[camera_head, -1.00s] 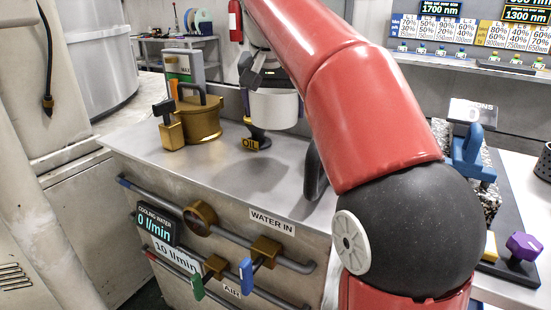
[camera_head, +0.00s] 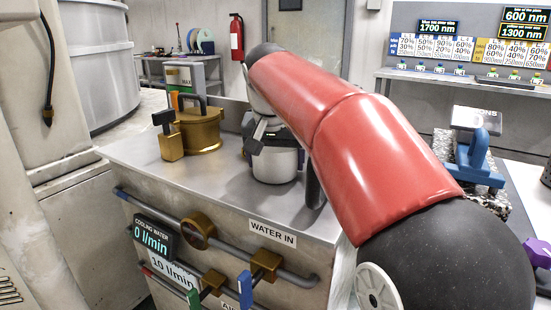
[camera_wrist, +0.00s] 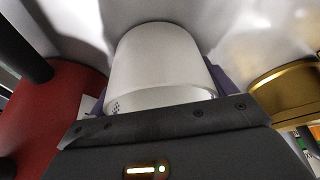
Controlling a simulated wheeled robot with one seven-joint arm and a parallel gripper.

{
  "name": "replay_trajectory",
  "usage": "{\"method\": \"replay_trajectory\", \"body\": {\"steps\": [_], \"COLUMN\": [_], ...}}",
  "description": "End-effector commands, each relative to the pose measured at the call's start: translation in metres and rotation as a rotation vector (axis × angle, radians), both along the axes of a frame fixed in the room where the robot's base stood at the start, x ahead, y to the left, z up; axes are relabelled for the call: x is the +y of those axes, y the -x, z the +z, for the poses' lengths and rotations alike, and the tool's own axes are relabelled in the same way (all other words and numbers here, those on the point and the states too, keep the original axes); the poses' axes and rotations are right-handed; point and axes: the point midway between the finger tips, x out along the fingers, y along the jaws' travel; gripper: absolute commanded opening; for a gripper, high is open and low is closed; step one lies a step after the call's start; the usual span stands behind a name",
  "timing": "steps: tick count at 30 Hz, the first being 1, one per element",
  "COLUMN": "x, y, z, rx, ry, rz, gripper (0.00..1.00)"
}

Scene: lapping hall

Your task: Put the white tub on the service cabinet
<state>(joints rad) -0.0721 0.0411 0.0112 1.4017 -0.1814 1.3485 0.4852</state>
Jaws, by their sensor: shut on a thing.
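The white tub (camera_head: 275,166) is a short round vessel, held upright by my gripper (camera_head: 270,138) over the right part of the service cabinet's bare metal top (camera_head: 222,192). Its base is at or very close to the top; I cannot tell whether it touches. In the wrist view the tub (camera_wrist: 160,58) fills the space between the jaws of my gripper (camera_wrist: 160,92), which is shut on it. The gripper and arm hide part of the tub's upper side.
A gold pot (camera_head: 200,132) and a gold block with a dark handle (camera_head: 171,146) stand on the cabinet to the left. A dark handle (camera_head: 314,187) is right of the tub. Pipes and valves (camera_head: 198,227) line the front. The front left top is clear.

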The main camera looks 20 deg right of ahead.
Motion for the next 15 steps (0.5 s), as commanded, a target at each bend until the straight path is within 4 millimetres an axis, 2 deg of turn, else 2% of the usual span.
{"method": "replay_trajectory", "body": {"steps": [1,2,5,11,15], "x": [0.0,0.0,0.0,0.0001,0.0008], "y": [0.0,0.0,0.0,0.0,0.0013], "z": [-0.0029,-0.0023,-0.0017,-0.0014,0.0062], "rx": [0.0,0.0,0.0,0.0,-0.001], "ry": [0.0,0.0,0.0,0.0,0.0], "rz": [0.0,0.0,0.0,0.0,0.0], "gripper": [0.56,0.86,0.99,1.0,1.0]}}
